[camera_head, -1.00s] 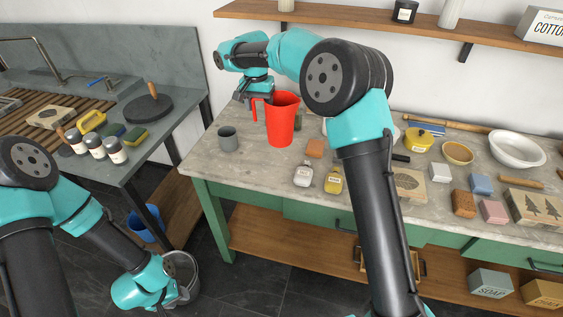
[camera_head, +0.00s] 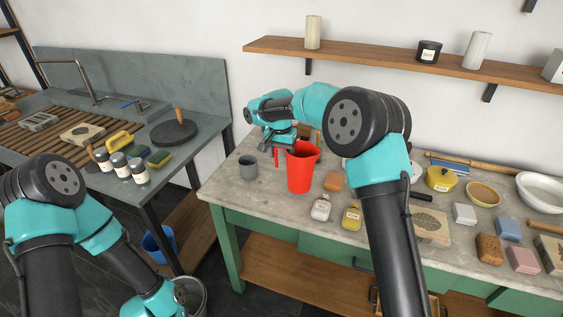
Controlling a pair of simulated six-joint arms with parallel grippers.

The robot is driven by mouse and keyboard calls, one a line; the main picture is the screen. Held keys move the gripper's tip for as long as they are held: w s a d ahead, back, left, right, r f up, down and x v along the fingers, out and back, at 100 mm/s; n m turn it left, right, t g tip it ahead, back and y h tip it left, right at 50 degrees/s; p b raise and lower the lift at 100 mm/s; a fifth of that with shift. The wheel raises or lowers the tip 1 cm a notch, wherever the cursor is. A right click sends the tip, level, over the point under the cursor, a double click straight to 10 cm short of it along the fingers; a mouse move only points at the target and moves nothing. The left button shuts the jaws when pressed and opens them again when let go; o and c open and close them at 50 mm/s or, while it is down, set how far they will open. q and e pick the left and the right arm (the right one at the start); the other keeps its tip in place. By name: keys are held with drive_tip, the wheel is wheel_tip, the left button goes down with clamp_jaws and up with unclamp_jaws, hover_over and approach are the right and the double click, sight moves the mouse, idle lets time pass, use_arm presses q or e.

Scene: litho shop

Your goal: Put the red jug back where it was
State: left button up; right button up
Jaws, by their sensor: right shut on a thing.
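The red jug (camera_head: 301,170) is upright over the left part of the stone-topped table (camera_head: 232,190), between a grey cup and an orange-brown block. Its base looks at or very near the tabletop; I cannot tell if it touches. My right gripper (camera_head: 281,142) is shut on the red jug at its upper left, by the handle side. The fingertips are partly hidden. My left gripper (camera_head: 180,298) is low at the bottom left, by a grey bucket and cut by the frame edge, so its jaws cannot be read.
The grey cup (camera_head: 248,167) stands just left of the jug. The orange-brown block (camera_head: 332,181) and two small bottles, one clear (camera_head: 321,208) and one yellow (camera_head: 352,217), are to its right. A wooden shelf (camera_head: 385,63) hangs above. My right forearm hides part of the table.

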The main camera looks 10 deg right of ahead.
drive_tip(key=shift+f, duration=1.75)
drive_tip(key=o, duration=1.4)
drive_tip(key=shift+f, duration=0.1)
drive_tip(key=r, duration=1.2)
drive_tip(key=shift+a+r, duration=0.2)
drive_tip(key=shift+a, duration=0.05)
drive_tip(key=shift+f, duration=0.1)
